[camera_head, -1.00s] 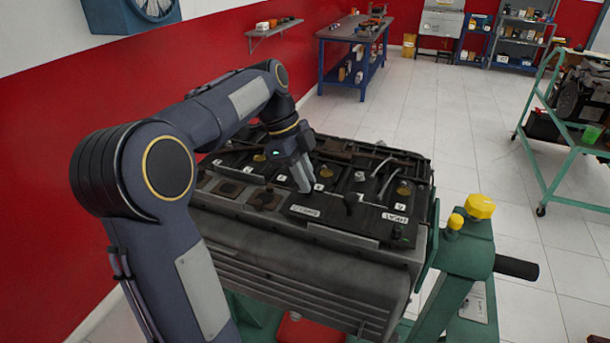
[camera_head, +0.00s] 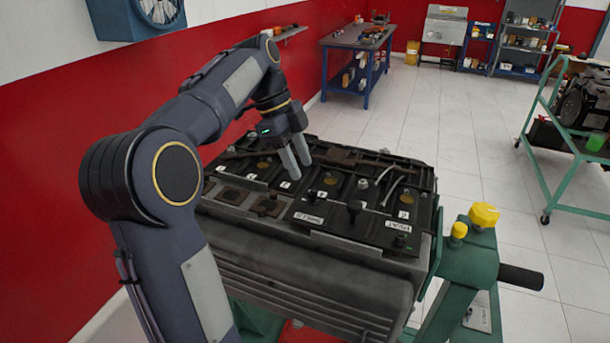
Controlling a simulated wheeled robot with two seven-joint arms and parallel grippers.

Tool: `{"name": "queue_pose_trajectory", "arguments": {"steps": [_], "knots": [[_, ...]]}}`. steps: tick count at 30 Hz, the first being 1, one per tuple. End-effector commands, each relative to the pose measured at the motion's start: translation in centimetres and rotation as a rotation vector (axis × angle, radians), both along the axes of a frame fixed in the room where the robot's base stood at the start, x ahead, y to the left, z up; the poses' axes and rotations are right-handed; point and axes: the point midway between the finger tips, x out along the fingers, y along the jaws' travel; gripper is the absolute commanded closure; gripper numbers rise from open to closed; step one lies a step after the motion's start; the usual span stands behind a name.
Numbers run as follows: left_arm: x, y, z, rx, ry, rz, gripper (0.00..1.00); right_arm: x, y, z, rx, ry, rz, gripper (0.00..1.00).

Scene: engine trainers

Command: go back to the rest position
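My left arm comes in from the left, and my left gripper (camera_head: 296,163) hangs over the back part of the engine block (camera_head: 300,262). Its two grey fingers point down with a narrow gap between them, and I see nothing held there. The fingertips appear above the block's top face; whether they touch it is hard to tell. My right gripper is not in the picture.
The engine sits on a green stand (camera_head: 470,255) with yellow knobs (camera_head: 484,214) and a black handle (camera_head: 521,277). A green trolley (camera_head: 560,150) stands at the right. A blue workbench (camera_head: 357,42) is at the back. White floor between them is clear.

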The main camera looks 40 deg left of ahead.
Motion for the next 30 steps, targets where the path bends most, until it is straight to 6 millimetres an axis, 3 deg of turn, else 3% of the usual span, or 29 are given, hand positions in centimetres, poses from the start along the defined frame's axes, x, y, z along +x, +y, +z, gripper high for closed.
{"name": "queue_pose_trajectory", "arguments": {"steps": [6, 23, 26, 30], "knots": [[-0.2, 0.7, 1.7, 0.000, 0.000, 0.000, 0.61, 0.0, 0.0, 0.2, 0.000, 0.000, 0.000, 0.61], [-0.3, 0.7, 1.8, 0.000, 0.001, 0.002, 0.61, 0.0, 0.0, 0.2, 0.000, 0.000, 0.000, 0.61], [-0.8, 0.1, 1.7, -0.007, 0.004, 0.043, 0.61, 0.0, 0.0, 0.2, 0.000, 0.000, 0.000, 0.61], [-3.1, -2.3, 0.9, -0.039, 0.023, 0.233, 0.61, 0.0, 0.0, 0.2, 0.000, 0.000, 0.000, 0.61]]}}
